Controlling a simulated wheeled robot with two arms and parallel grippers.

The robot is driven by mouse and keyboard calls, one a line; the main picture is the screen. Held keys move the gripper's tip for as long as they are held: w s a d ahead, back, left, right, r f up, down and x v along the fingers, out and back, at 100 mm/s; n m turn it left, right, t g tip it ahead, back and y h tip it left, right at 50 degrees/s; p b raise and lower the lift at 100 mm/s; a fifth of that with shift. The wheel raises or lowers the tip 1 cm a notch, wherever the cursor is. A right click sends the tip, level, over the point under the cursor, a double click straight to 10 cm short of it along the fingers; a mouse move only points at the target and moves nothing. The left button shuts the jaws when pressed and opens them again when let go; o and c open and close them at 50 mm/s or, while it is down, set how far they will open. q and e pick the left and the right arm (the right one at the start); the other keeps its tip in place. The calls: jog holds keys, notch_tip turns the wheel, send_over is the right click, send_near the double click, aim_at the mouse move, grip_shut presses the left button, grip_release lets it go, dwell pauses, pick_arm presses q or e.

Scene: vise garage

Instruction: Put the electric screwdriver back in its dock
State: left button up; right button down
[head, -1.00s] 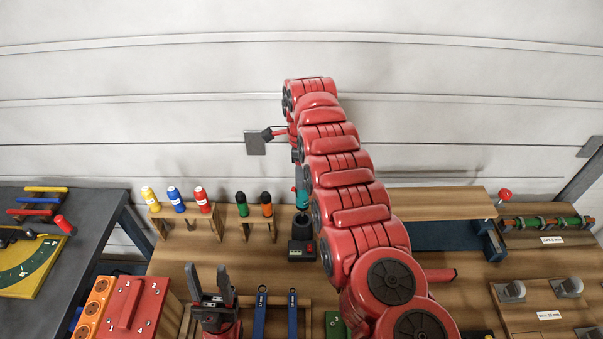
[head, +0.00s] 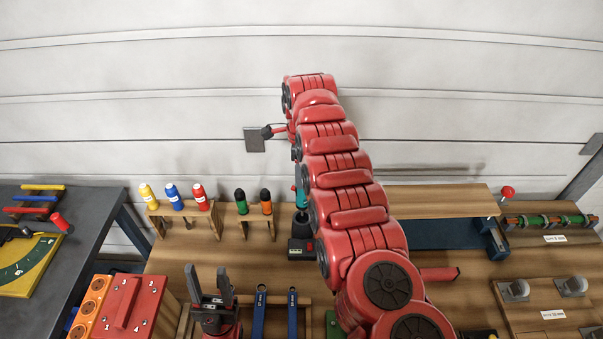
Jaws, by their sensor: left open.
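A teal and dark tool, which looks like the electric screwdriver (head: 301,198), stands upright directly above the black dock (head: 301,249) with a red mark on it. My right arm covers much of the tool. I cannot tell whether its lower end is seated or just above the dock. My right gripper is hidden behind the red links of my right arm. My left gripper (head: 209,284) is open and empty, pointing up at the lower left, apart from the dock.
Bare bench shows left of the dock.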

aim_at(302, 199)
jog(key=shift+f+b, duration=1.45)
jog(key=shift+f, duration=0.9)
jog(key=shift+f+b, duration=1.3)
jog(key=shift+f, duration=0.2)
jog(key=shift+f+b, duration=0.6)
jog(key=shift+f, duration=0.35)
jog(key=shift+f+b, duration=0.4)
jog(key=shift+b, duration=0.05)
grip_release()
jog(key=shift+s, duration=0.1)
